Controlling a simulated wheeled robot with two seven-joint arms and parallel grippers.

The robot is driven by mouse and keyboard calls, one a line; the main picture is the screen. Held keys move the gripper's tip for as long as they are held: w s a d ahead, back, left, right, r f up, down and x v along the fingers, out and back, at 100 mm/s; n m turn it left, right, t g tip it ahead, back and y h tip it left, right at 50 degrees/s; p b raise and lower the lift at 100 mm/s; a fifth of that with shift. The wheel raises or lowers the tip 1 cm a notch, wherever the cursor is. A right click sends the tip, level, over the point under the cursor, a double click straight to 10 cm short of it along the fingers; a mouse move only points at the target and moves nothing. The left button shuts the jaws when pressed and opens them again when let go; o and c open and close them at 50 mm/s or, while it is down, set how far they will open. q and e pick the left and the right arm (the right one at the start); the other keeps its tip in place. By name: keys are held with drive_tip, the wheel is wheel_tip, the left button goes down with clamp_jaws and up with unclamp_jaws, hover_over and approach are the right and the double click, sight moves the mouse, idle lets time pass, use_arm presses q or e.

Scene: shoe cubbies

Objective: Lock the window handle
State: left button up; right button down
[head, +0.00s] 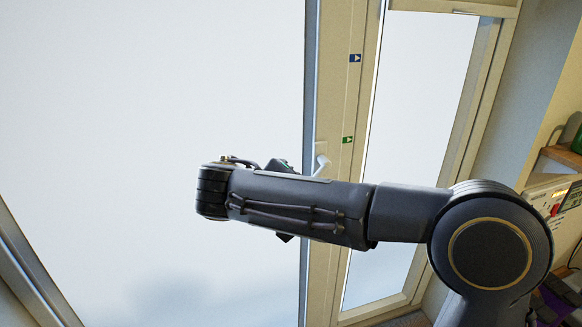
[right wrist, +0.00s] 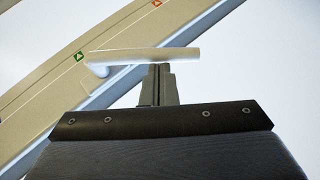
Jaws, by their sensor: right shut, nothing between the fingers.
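The window handle (head: 321,165) is white and sits on the beige window frame in the head view, partly hidden behind my right arm. In the right wrist view the handle (right wrist: 155,56) shows its whole lever, reaching sideways from its pivot on the frame, across the frame's edge and over the glass. My right gripper (right wrist: 158,72) is shut and empty, its fingertips at the lever's near side around mid-length. I cannot tell whether they touch it. In the head view my right arm hides the fingers. My left gripper is not in view.
A green arrow marker (right wrist: 79,57) lies beside the handle's pivot, and a red one (right wrist: 157,3) is farther along the frame. Large panes flank the frame. A wooden shelf (head: 562,155) stands at the right.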

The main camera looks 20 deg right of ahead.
drive_tip(key=d+f+n+t+h+b, duration=0.1)
drive_tip(key=d+f+n+h+b, duration=0.1)
drive_tip(key=b, duration=0.5)
drive_tip(key=shift+d+f+h, duration=0.9)
drive_tip(key=shift+d+f, duration=0.3)
drive_tip(key=shift+f, duration=0.05)
drive_tip(key=shift+w, duration=0.1)
drive_tip(key=v, duration=0.8)
drive_tip(key=shift+b, duration=0.45)
drive_tip(key=shift+d, duration=0.1)
